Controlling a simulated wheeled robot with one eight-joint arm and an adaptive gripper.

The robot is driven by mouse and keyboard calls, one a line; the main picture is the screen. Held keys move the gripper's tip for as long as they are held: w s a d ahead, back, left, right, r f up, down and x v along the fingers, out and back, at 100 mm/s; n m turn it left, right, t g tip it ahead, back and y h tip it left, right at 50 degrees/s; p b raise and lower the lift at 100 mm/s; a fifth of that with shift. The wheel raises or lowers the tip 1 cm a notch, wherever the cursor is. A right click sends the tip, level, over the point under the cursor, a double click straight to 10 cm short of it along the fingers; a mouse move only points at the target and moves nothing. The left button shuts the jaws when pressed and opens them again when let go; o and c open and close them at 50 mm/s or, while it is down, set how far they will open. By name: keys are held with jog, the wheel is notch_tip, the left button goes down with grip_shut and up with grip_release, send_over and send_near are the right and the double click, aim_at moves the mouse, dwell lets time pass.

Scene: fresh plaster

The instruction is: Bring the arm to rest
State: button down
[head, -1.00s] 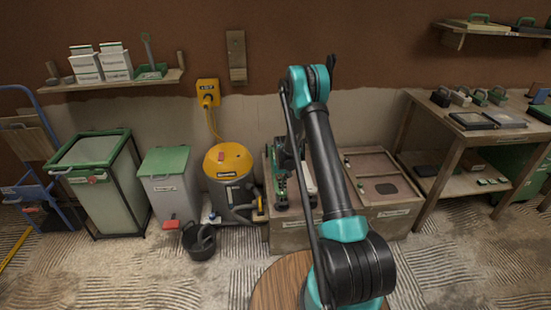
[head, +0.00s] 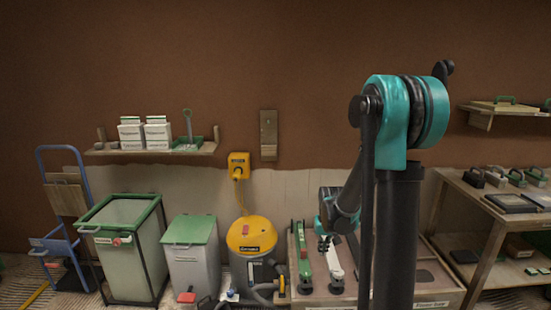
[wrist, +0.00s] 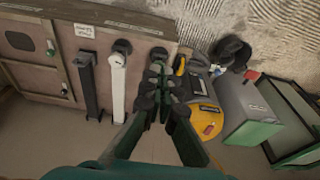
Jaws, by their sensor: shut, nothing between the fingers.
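My arm stands upright on the right of the middle in the head view, its elbow high and its forearm folded down behind the upper link. My gripper (head: 326,245) hangs low over the wooden chest (head: 425,299), near a green long-bodied tool (head: 303,258) and a white one (head: 334,268). In the wrist view my gripper (wrist: 158,82) has its dark fingertips together and holds nothing. The white tool (wrist: 118,85) and a black bar (wrist: 89,90) show left of the fingers there. Whether the fingers touch the green tool cannot be told.
A yellow-topped vacuum (head: 251,236), a green-lidded bin (head: 190,245) and a framed container (head: 128,250) stand left of the chest. A wall shelf (head: 150,150) holds white boxes. A workbench (head: 480,200) with tools stands at right.

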jog(key=s+d+r+t, duration=0.1)
jog(key=s, duration=1)
jog(key=s+r+t, duration=0.1)
jog(key=s+r, duration=0.1)
jog(key=s, duration=0.9)
jog(key=shift+d, duration=0.35)
jog(key=shift+r, duration=0.1)
